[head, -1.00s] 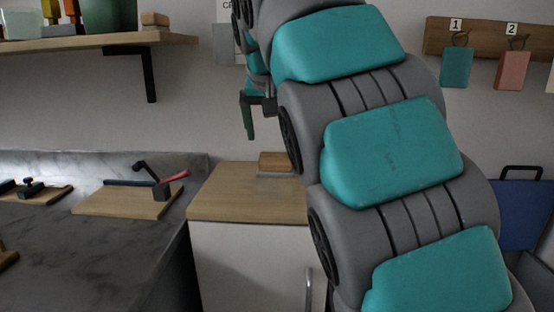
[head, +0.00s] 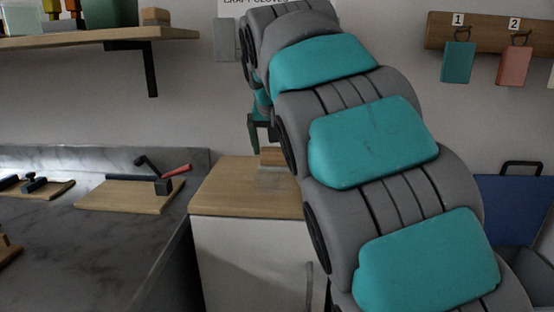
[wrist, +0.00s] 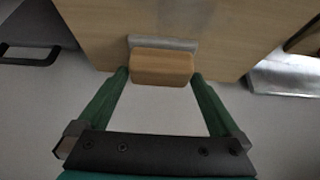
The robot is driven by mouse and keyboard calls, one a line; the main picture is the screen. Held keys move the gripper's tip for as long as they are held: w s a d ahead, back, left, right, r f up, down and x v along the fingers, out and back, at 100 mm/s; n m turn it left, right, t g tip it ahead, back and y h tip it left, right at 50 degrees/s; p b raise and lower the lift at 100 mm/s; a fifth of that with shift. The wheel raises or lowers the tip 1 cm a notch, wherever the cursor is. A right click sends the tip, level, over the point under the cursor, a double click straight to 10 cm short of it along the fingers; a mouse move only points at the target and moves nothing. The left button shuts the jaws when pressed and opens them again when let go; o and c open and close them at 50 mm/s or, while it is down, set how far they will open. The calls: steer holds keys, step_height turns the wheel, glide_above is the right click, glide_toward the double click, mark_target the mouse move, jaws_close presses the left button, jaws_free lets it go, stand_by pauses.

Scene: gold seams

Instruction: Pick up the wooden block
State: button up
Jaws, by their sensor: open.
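The wooden block (wrist: 162,67) is light brown and sits on a grey pad (wrist: 150,43) on the wooden cabinet top (wrist: 210,25). In the head view the block (head: 271,157) is partly hidden by my arm. My gripper (wrist: 160,75) is open and empty, its green fingertips to the left and right of the block in the wrist view. In the head view a green finger of my gripper (head: 254,136) shows just above and left of the block. I cannot tell whether the fingertips reach down to the block's height.
A dark stone counter (head: 110,240) with wooden boards (head: 125,197) and black clamps stands to the left. A wall shelf (head: 90,41) with containers hangs above it. Numbered tags (head: 457,62) hang at right above a blue bin (head: 515,205). The cabinet top around the block looks clear.

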mark_target(278, 150)
steer(key=c, duration=1)
steer(key=shift+r, duration=0.1)
steer(key=shift+r, duration=1.6)
steer(key=shift+d+r, duration=0.1)
steer(key=shift+d, duration=0.05)
steer(key=s+d, duration=0.2)
steer(key=d, duration=0.2)
steer(key=s+d+r+b, duration=0.1)
steer(key=s+d, duration=0.2)
steer(key=d, duration=0.2)
steer(key=s+d+b, duration=0.1)
steer(key=s+d, duration=0.2)
steer(key=d, duration=0.1)
steer(key=shift+s+d+r, duration=0.15)
steer(key=shift+s+r, duration=0.05)
steer(key=o, duration=0.8)
steer(key=c, duration=0.6)
steer(key=shift+w+r, duration=0.1)
steer(key=shift+c, duration=0.2)
